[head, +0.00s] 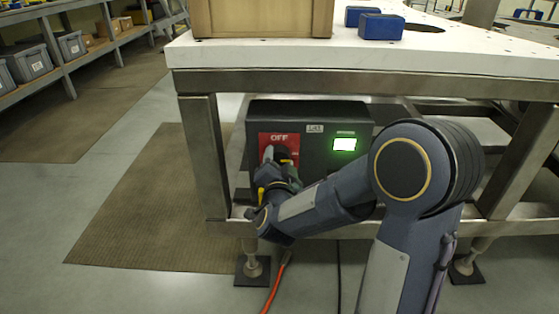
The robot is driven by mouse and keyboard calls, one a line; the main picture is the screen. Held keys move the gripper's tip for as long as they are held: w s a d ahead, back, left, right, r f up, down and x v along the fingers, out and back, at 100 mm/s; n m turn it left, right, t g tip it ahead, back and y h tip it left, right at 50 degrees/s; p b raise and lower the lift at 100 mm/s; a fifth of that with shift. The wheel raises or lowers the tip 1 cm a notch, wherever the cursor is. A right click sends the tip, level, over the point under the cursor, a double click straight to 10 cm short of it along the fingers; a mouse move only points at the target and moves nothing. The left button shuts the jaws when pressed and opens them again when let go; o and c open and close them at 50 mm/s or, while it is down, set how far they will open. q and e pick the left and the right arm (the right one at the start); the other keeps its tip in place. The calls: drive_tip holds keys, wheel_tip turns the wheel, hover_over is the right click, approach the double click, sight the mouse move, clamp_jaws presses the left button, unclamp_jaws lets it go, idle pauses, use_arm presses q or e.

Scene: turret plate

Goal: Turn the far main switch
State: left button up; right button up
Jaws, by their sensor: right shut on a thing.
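A dark control box (315,116) sits under the white table top, on the lower frame. On its left half is a red plate (266,137) marked OFF, with a dark switch knob (282,153) in front of it, partly hidden by my gripper. To its right, a small green display (344,144) is lit. My right gripper (276,160) is at the red plate, shut on the switch knob. My right arm covers the lower right of the box. My left gripper is not in view.
The white table top (250,54) overhangs the box, and a metal leg (206,155) stands close on its left. A wooden crate (262,18) and blue blocks (381,26) are on top. An orange cable (277,284) runs along the floor. A brown mat (150,205) lies left.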

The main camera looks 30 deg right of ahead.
drive_tip(key=n+p, duration=0.3)
drive_tip(key=n, duration=0.1)
drive_tip(key=shift+r+n, duration=0.15)
drive_tip(key=shift+n, duration=0.25)
drive_tip(key=n+p, duration=0.2)
drive_tip(key=n, duration=0.2)
drive_tip(key=n+p, duration=0.3)
drive_tip(key=n, duration=0.2)
drive_tip(key=shift+a+n+p, duration=0.1)
drive_tip(key=shift+n+p, duration=0.2)
drive_tip(key=shift+p, duration=0.05)
drive_tip(key=shift+n+p, duration=0.8)
drive_tip(key=shift+n, duration=0.6)
drive_tip(key=shift+f, duration=0.2)
drive_tip(key=o, duration=1)
